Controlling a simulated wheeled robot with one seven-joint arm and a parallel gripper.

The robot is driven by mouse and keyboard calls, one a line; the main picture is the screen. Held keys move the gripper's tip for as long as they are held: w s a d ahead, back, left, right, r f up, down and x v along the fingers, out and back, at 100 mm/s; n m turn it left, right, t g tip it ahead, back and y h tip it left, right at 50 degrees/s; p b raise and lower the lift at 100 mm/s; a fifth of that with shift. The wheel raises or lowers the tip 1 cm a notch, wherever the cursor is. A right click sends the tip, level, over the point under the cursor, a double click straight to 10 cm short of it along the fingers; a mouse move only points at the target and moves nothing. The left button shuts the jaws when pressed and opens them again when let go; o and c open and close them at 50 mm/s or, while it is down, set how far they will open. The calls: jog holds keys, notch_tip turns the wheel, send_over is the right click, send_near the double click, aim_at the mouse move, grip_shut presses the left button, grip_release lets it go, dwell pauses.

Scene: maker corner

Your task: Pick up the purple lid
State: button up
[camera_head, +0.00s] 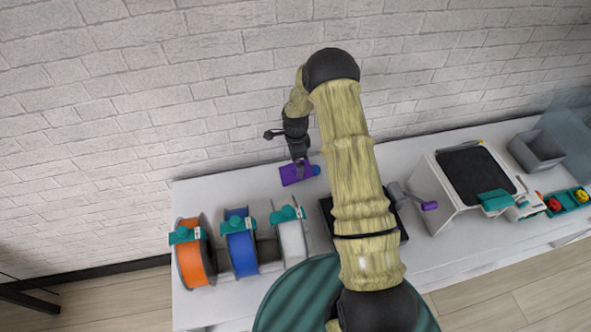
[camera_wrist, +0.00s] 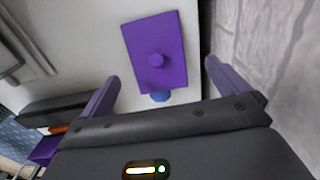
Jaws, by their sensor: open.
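The purple lid (camera_wrist: 172,37) is a flat rectangle with a round knob in its middle. It lies on the white table near the back wall, and it also shows in the head view (camera_head: 287,178). My gripper (camera_wrist: 161,70) is open, with its purple fingers spread to the left and right of the lid in the wrist view. Nothing is between the fingers in a grip; the lid appears beyond them. In the head view my gripper (camera_head: 300,160) is just above the lid and partly covers it.
A small blue object (camera_head: 316,169) sits beside the lid. Orange (camera_head: 192,268), blue (camera_head: 242,254) and white (camera_head: 291,243) spools stand at the table's front left. A white machine (camera_head: 447,205) and grey bin (camera_head: 540,150) are to the right. The brick wall (camera_head: 200,100) is close behind.

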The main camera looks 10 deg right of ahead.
aim_at(295, 168)
jog(key=shift+f, duration=0.1)
jog(key=shift+s+a+f+p, duration=0.15)
jog(key=shift+f+p, duration=0.45)
jog(key=shift+f, duration=0.35)
jog(key=shift+s+a+f+p, duration=0.1)
jog(key=shift+f+p, duration=0.5)
jog(key=shift+f, duration=1.05)
jog(key=c, duration=1)
